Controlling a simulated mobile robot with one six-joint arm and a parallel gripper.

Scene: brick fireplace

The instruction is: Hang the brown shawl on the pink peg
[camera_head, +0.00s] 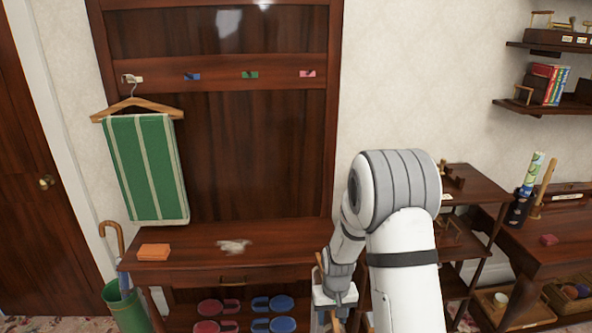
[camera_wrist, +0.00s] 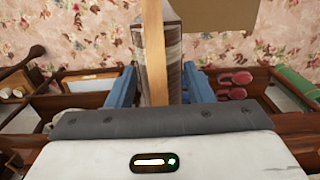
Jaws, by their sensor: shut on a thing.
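The pink peg (camera_head: 308,73) is at the right end of the rail on the wooden hall stand, and it is bare. In the wrist view, my gripper (camera_wrist: 160,90) has blue fingers on either side of a wooden hanger bar (camera_wrist: 155,45) with a brown and grey striped shawl (camera_wrist: 174,62) along it. My gripper is shut on this hanger with the shawl. In the head view, my gripper (camera_head: 335,298) is low, in front of the stand's right side and well below the pegs. The shawl is mostly hidden there.
A green striped cloth (camera_head: 146,168) hangs on the white peg at left. The blue peg (camera_head: 192,76) and green peg (camera_head: 250,74) are bare. The bench (camera_head: 205,262) holds an orange box (camera_head: 154,252) and a pale crumpled item (camera_head: 234,246). Shelves (camera_head: 470,182) stand at right.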

